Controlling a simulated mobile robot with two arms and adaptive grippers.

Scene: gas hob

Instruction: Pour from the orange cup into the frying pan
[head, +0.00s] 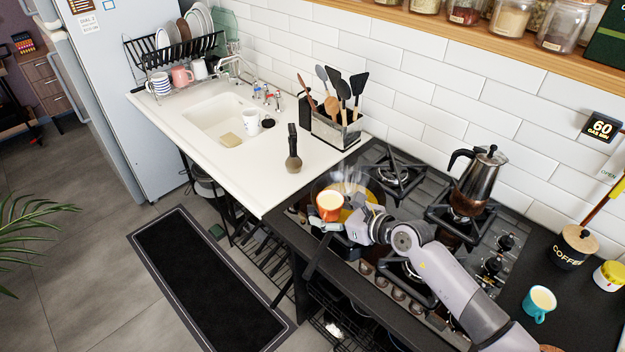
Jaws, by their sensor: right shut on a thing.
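The orange cup (329,204) is above the near left part of the frying pan, and pale yellow shows inside it. My right gripper (352,222) is shut on the cup from its right side. The frying pan (318,186) sits on the left burner of the hob, partly hidden by the cup and my gripper. Yellow contents show in the pan, and faint steam rises over it. Its dark handle (318,258) points toward the front edge. Whether anything flows from the cup cannot be made out. My left gripper is not in view.
A moka pot (474,180) stands on the back right burner. A teal cup (539,302) and a coffee jar (573,246) stand right of the hob. A utensil holder (336,127) and a dark brush-like object (293,150) stand on the white counter left of it.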

